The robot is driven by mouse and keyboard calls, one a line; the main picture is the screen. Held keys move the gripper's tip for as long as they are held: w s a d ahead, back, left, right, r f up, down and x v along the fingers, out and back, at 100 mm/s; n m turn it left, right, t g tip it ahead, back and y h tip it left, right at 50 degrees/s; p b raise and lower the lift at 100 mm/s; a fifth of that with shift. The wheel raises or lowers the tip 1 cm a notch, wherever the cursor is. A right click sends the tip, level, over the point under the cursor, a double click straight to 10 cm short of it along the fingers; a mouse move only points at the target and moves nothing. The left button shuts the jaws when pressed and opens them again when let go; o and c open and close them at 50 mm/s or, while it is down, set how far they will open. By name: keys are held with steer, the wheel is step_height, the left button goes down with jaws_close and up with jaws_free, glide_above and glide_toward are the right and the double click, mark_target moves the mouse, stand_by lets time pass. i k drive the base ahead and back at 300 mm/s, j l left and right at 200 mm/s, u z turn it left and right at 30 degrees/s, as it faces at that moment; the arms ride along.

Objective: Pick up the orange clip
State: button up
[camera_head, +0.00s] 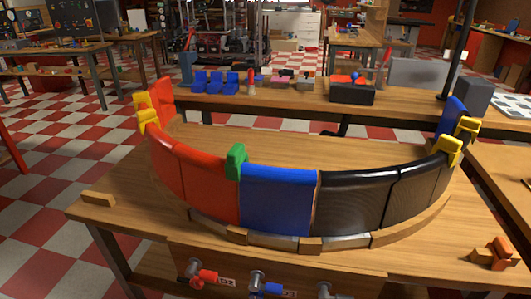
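An orange, clip-like piece (497,248) lies on a wooden surface at the lower right, close to brown wooden blocks. It is small, and I cannot tell its exact shape. Other clips sit on a curved wall of panels: a green clip (236,162) on the top edge near the middle, yellow clips (148,120) at the left end, and more yellow clips (449,151) at the right end. My gripper is not in view.
The curved wall has red (205,188), blue (277,201) and black (355,202) panels on a wooden table (130,190). Red- and blue-handled fittings (205,277) project at the table's front. Behind is a bench with blue parts (216,82) and a dark box (352,93). Checkered floor is open at left.

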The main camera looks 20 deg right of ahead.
mark_target(502, 251)
steer(key=l+z, duration=0.15)
steer(key=z, duration=2)
